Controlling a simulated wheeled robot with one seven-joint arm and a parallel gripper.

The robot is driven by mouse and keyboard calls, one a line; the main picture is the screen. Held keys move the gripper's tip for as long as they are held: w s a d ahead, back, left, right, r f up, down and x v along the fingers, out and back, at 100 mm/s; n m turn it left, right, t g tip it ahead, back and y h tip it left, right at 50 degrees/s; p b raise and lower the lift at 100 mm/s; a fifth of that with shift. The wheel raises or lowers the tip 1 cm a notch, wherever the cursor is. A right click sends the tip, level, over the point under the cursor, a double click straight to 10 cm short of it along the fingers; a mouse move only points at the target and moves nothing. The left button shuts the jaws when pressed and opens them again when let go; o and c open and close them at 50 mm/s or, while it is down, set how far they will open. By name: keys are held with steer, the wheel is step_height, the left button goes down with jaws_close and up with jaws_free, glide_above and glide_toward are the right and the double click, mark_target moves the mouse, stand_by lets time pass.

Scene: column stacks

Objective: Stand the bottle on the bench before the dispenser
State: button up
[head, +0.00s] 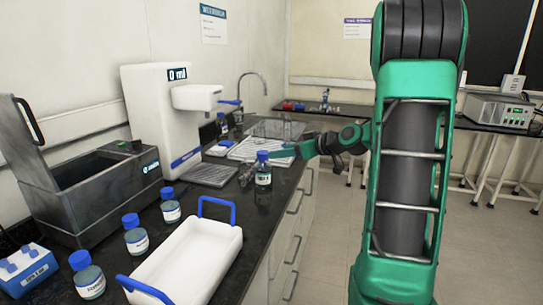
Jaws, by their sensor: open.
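The dispenser (150,110) is a tall white unit on the black bench (225,203), with a spout arm, a "0 ml" display and a grey drip tray (208,174) at its foot. A blue-capped bottle with a white label (263,178) is upright at the bench, to the right of the drip tray. My gripper (258,169) is open and reaches in from the right at the bottle. Its fingers are small and partly hidden, so I cannot tell whether they touch the bottle.
A white tray with blue handles (190,262) lies in front. Several blue-capped bottles (136,238) stand left of it. A grey lidded bath (95,190) and a blue-and-white rack (28,268) are further left. A sink and tap (255,76) are behind. The floor at right is open.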

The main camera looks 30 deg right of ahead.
steer(key=s+a+f+m+g+h, duration=0.1)
steer(key=s+a+f+m+g, duration=0.2)
steer(key=s, duration=0.9)
steer(key=s+a+f+m+g+h, duration=0.1)
steer(key=s+a+f+m+g, duration=0.2)
steer(key=s, duration=1)
steer(key=s+a+f+m+g+h, duration=0.1)
steer(key=s+a+f+m+g, duration=0.2)
steer(key=s+g, duration=0.4)
steer(key=s+a, duration=0.1)
steer(key=s, duration=0.5)
steer(key=shift+a+f+m, duration=0.25)
steer(key=shift+a+m, duration=0.05)
steer(key=shift+w, duration=0.1)
steer(key=shift+w+f, duration=0.25)
steer(key=shift+w, duration=0.4)
